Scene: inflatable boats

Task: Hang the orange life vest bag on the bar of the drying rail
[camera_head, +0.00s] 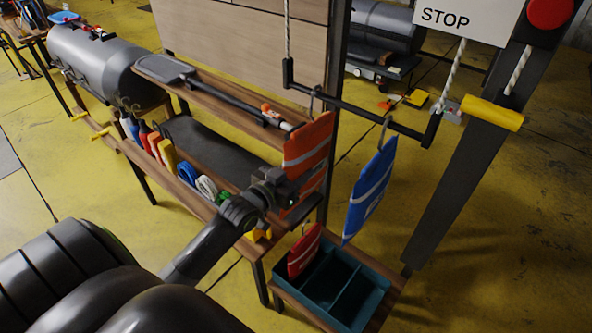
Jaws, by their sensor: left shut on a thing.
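The orange life vest bag (306,146) with a pale stripe hangs upright in the centre of the head view. My left gripper (283,185) is shut on its left edge, and the arm hides part of the bag. The bag's hook (315,98) is at the dark bar of the drying rail (345,108); I cannot tell whether it is over the bar or only in front of it. A blue bag (369,190) hangs from the same bar by its hook, to the right of the orange one. My right gripper is not in view.
A teal crate (372,290) with a red bag (304,252) stands below. A wooden shelf with a paddle (165,69), bottles and rope coils is on the left. A dark post with a yellow grip (492,112) and a STOP sign (450,18) are on the right.

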